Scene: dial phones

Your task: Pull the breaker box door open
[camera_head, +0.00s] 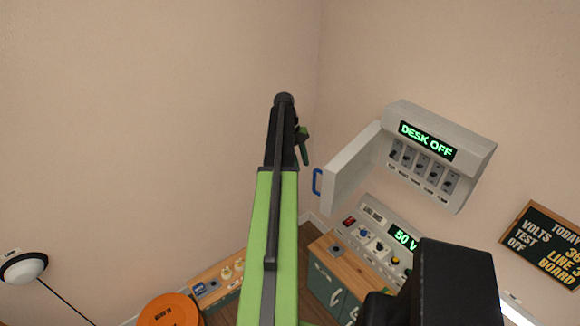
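The breaker box (474,153) is on the wall at the right, with a lit "DESK OFF" display and a row of several switches showing. Its pale grey door (352,170) stands swung out from the box's left side, so the inside is exposed. A blue handle (317,182) is on the door's outer left side. My green and black arm rises through the middle of the view. A small part of my gripper (303,147) shows left of the door and above the handle, apart from both. The arm hides most of it, so its fingers cannot be made out.
Below the box is a control panel (351,233) with knobs and a "50 V" display, by a wooden-topped cabinet (350,262). A chalkboard (545,245) hangs at the right. An orange round stool (168,312) and a white lamp (24,268) are lower left.

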